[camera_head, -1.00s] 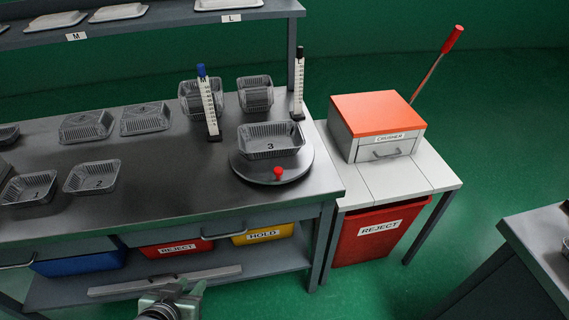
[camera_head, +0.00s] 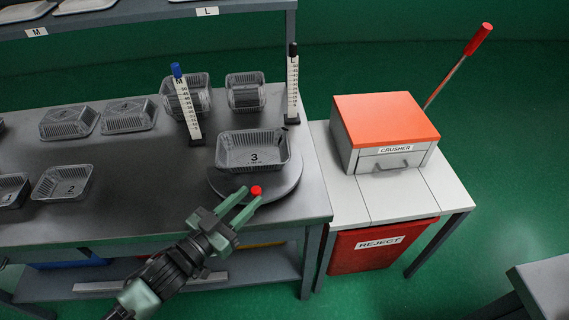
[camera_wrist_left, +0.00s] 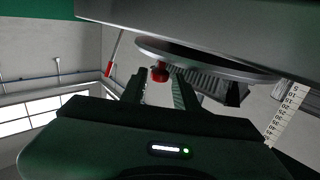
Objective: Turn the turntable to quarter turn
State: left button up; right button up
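The turntable (camera_head: 287,188) is a grey round disc near the right front of the bench, with a red knob (camera_head: 256,190) on its front edge. A clear foil-type tray marked 3 (camera_head: 253,150) stands on it. My left gripper (camera_head: 251,196) reaches in from the front, fingers apart, with the knob at its fingertips. In the left wrist view, the red knob (camera_wrist_left: 160,72) shows between the ends of the two open fingers (camera_wrist_left: 158,90), under the disc's rim (camera_wrist_left: 205,58). I cannot tell whether either finger touches the knob. My right gripper is not in view.
Blue-topped (camera_head: 187,105) and black-topped (camera_head: 292,90) gauges stand behind the turntable. Other trays, including tray 2 (camera_head: 63,183), lie left and behind. A crusher (camera_head: 385,130) with an orange lid stands on the right side table, above a red reject bin (camera_head: 370,255).

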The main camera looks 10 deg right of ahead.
aim_at(265, 189)
pick_arm(q)
jog(key=shift+w+d+r, duration=0.1)
jog(key=shift+w+r, duration=0.05)
jog(key=shift+r, duration=0.15)
jog(key=shift+p+x, duration=0.45)
jog(key=shift+x, duration=2.7)
grip_shut()
